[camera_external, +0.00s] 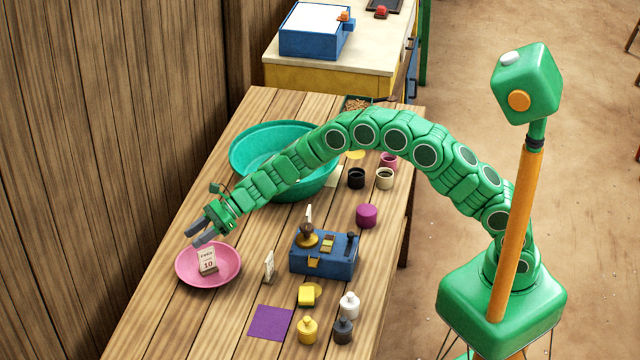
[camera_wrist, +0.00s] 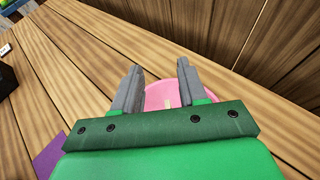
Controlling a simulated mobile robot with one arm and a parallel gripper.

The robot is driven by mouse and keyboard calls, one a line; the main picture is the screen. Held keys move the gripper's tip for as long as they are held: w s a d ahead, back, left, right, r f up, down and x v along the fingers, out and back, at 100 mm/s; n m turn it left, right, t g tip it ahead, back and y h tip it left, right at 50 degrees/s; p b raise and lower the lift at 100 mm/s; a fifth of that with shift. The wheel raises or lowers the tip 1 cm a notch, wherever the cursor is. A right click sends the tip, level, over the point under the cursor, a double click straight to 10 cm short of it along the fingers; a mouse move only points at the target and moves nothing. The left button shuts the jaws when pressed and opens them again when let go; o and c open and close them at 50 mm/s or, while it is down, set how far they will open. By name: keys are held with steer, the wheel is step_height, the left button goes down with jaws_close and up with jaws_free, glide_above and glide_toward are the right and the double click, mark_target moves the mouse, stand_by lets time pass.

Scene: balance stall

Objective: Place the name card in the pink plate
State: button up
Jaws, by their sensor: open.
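The pink plate (camera_external: 231,264) lies on the wooden table at the left in the external view. A small cream card with writing and the number 10, the name card (camera_external: 207,261), stands upright inside it. My gripper (camera_external: 191,239) is open and empty just above the plate's far side, apart from the card. In the wrist view the plate (camera_wrist: 154,94) shows between the two grey fingers, with a small pale strip in it that looks like the card's top (camera_wrist: 167,104). A second small upright card (camera_external: 268,266) stands on the table right of the plate.
A blue box (camera_external: 325,258) with brass and dark parts stands right of the second card. A teal bowl (camera_external: 240,150) sits behind, under my arm. Near the front are a purple square (camera_external: 270,322), yellow block (camera_external: 306,296) and several weights (camera_external: 308,331). A wooden wall borders the left.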

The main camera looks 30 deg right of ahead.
steer(key=shift+d+r, duration=0.1)
steer(key=s+d+r+n+g+h, duration=0.1)
steer(key=s+d+r+n, duration=0.2)
steer(key=d+r, duration=0.35)
steer(key=s+d+r+n+h, duration=0.1)
steer(key=s+d+r+n, duration=0.2)
steer(key=d, duration=0.6)
steer(key=s+d+r+n+g+h, duration=0.1)
steer(key=s+d+r+n, duration=0.1)
steer(key=d+r+n, duration=0.45)
steer(key=s+d+n+h, duration=0.1)
steer(key=s+d+h, duration=0.2)
steer(key=s+d, duration=0.6)
steer(key=s+d+f+n+h, duration=0.1)
steer(key=s+d+h, duration=0.3)
steer(key=d, duration=1.9)
steer(key=s+d+f+n+h, duration=0.1)
steer(key=s+d+n+h, duration=0.2)
steer(key=s+d, duration=1.1)
steer(key=shift+s+d, duration=0.15)
steer(key=shift+d, duration=0.9)
